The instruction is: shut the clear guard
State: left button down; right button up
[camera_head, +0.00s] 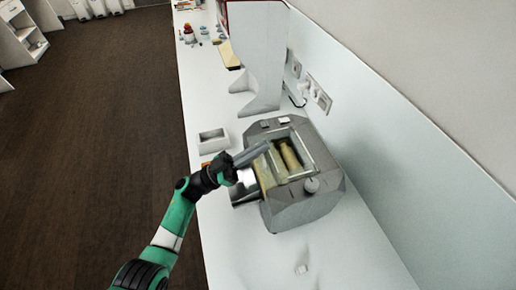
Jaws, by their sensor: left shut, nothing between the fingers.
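The grey mill (300,207) stands on the white counter, with pale yellow rollers (290,155) showing in its open top. The clear guard (252,153) appears as a greyish strip standing raised along the left side of that opening, so the opening is uncovered. My left gripper (229,172) is shut and empty, just left of the guard's near end. I cannot tell whether it touches the guard. My right gripper is not in view.
A tall white stand (262,60) rises behind the mill. A wall with sockets (318,93) runs along the right. The counter in front of the mill is mostly clear.

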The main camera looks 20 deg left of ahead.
pick_arm(q)
jog(key=r+p, duration=0.3)
jog(key=r, duration=0.1)
jog(key=shift+s+a+p, duration=0.15)
jog(key=shift+s+p, duration=0.05)
jog(key=shift+p, duration=0.2)
jog(key=s+a+f+b, duration=0.3)
jog(key=s+a+f, duration=0.1)
jog(key=f, duration=0.3)
jog(key=shift+s+a+f, duration=0.2)
jog(key=shift+a+f, duration=0.2)
jog(key=shift+a, duration=0.15)
